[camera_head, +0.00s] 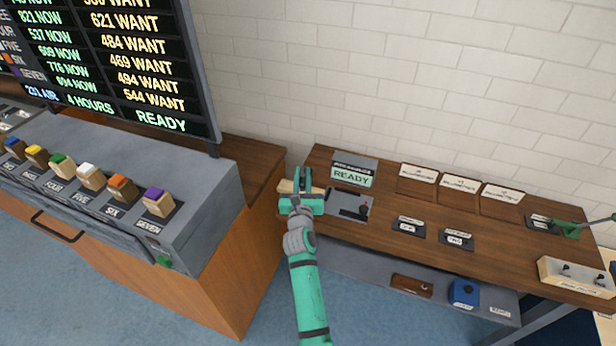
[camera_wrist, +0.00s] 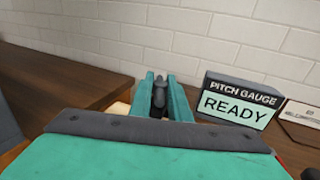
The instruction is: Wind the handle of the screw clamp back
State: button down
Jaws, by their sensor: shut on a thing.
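My gripper (camera_head: 303,180) is over the left end of the dark wooden bench, its teal fingers close together. In the wrist view my gripper (camera_wrist: 160,95) is shut on a dark grey upright handle (camera_wrist: 160,92) with a rounded top. I take it for the screw clamp's handle, but the clamp body is hidden behind my gripper and wrist. A pale wooden piece (camera_head: 286,187) shows just left of the fingers, and it also shows low beside them in the wrist view (camera_wrist: 117,108).
A grey plate with a black knob (camera_head: 349,204) lies right of my gripper. Behind it stands a pitch gauge sign (camera_head: 352,172) reading READY. A grey console (camera_head: 200,200) with coloured blocks stands close on the left. A white brick wall backs the bench. Several labelled plates lie farther right.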

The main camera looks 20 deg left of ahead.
jog(key=shift+w+d+n+y, duration=0.1)
jog(key=shift+d+n+y, duration=0.25)
jog(key=shift+y, duration=0.15)
jog(key=shift+a+n+g+y, duration=0.15)
jog(key=shift+n+g+y, duration=0.3)
jog(key=shift+y, duration=0.25)
jog(key=shift+n+g+y, duration=0.65)
jog(key=shift+n+y, duration=0.25)
jog(key=shift+y, duration=0.3)
jog(key=shift+n+g+y, duration=0.5)
jog(key=shift+y, duration=0.2)
jog(key=shift+w, duration=0.1)
jog(key=shift+d+n+g+y, duration=0.25)
jog(key=shift+n+g+y, duration=0.35)
jog(key=shift+n+y, duration=0.1)
jog(key=shift+s+a+n+g+y, duration=0.1)
jog(key=shift+a+n+g+y, duration=0.15)
jog(key=shift+n+g+y, duration=0.65)
jog(key=shift+s+a+n+g+y, duration=0.1)
jog(key=shift+a+n+g+y, duration=0.15)
jog(key=shift+n+g+y, duration=0.65)
jog(key=shift+d+n+g, duration=0.15)
jog(key=shift+n+g, duration=0.35)
jog(key=shift+g, duration=0.9)
